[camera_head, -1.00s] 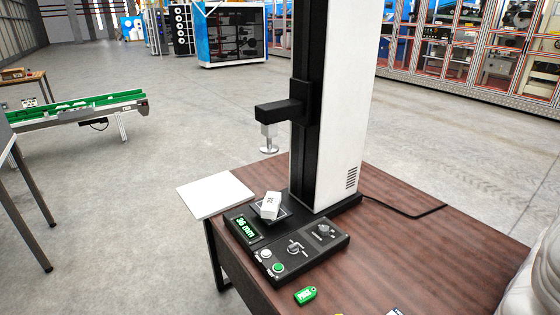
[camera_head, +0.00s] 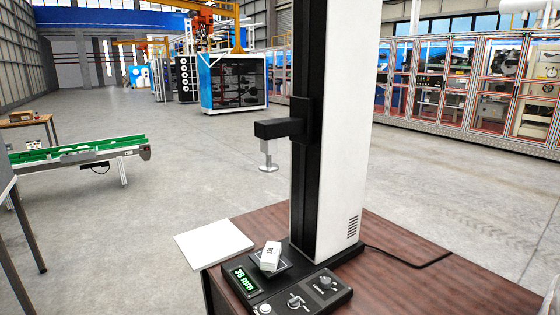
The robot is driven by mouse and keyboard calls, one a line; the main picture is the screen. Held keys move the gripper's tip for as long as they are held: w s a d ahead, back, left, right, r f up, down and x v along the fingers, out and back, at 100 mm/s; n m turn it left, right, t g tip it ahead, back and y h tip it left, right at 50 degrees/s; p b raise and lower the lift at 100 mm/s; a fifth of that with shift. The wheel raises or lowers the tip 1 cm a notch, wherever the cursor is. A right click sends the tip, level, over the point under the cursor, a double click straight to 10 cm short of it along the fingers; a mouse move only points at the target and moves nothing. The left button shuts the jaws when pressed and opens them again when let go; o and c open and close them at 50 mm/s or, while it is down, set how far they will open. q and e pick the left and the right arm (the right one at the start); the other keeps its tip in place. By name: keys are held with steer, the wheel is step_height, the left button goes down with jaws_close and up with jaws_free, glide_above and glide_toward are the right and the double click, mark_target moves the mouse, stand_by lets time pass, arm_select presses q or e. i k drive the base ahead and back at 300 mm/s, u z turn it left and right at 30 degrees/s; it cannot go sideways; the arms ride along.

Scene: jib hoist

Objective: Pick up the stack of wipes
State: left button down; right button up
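A flat white square slab (camera_head: 213,243) lies at the left corner of the brown table, partly past its edge. It may be the stack of wipes, but I cannot make out layers. A small white block with dark marks (camera_head: 270,257) sits tilted on the small black plate of the tester base. Neither of my grippers is in view.
A tall black and white test column (camera_head: 328,130) stands on the brown table (camera_head: 430,275), with a black arm and a metal disc (camera_head: 268,167) above the block. Its control panel (camera_head: 297,295) reads 36 mm. A green conveyor (camera_head: 80,150) stands at left. Open floor lies beyond.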

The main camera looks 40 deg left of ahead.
mark_target(268, 261)
steer(key=z, duration=2.75)
steer(key=k, duration=1.8)
steer(key=u, duration=0.2)
